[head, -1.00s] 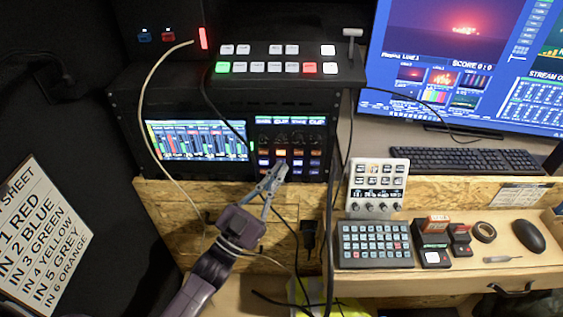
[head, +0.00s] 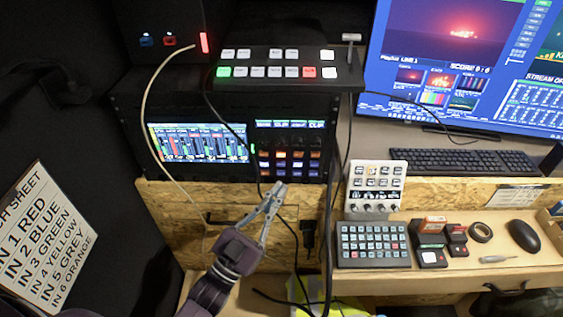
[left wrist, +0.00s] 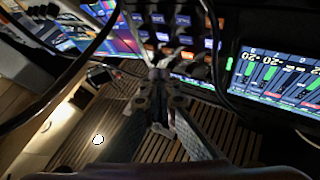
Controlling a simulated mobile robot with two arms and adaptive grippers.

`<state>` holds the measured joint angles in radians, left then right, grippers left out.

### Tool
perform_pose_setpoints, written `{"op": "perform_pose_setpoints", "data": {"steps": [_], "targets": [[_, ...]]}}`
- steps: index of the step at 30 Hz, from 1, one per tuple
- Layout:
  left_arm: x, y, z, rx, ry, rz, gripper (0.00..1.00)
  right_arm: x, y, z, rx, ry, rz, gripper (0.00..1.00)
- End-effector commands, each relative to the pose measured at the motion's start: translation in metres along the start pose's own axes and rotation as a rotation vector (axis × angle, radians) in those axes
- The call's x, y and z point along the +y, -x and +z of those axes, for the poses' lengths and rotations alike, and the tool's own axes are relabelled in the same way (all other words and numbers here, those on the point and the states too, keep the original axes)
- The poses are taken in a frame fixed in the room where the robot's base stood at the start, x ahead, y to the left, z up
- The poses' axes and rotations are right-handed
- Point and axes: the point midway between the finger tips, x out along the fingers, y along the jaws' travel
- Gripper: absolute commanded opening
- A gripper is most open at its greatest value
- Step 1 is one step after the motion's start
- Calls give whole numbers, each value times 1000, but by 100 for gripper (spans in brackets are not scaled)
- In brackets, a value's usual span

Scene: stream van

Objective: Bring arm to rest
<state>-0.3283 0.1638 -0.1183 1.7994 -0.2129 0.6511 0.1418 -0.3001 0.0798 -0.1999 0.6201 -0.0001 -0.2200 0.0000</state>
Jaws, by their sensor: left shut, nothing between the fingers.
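My left gripper (head: 274,197) shows in the head view, its arm coming up from the bottom. Its fingers are together at the tips with nothing between them. The tips are just below the lit button panel (head: 289,151) of the rack and in front of the wooden board. In the left wrist view the closed fingers (left wrist: 160,82) point toward the panel's lit buttons (left wrist: 183,38), and a gap shows between them and the panel. My right gripper is not in view.
A pale cable (head: 149,110) and dark cables (head: 327,220) hang near the arm. A video switcher (head: 280,68) sits on the rack beside a monitor (head: 468,60). A keypad (head: 374,245), card readers (head: 431,257) and a mouse (head: 524,235) lie on the right shelf. A cue sheet (head: 45,245) is at left.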

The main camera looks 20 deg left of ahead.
Motion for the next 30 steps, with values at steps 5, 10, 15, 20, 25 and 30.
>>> {"op": "perform_pose_setpoints", "data": {"steps": [5, 10, 15, 20, 25, 30], "targets": [[6, 8, -7, 0, 0, -1, 0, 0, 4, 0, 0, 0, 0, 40], [6, 8, -7, 1, 0, -1, 0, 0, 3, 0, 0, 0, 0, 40], [6, 8, -7, 1, 0, -1, 0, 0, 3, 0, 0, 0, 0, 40], [6, 8, -6, -4, 0, -2, 0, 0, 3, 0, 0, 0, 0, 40], [0, 7, 9, -101, 4, -27, 0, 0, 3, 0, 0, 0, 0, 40], [-10, 14, 45, -332, 20, -77, 0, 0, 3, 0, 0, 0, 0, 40]]}}
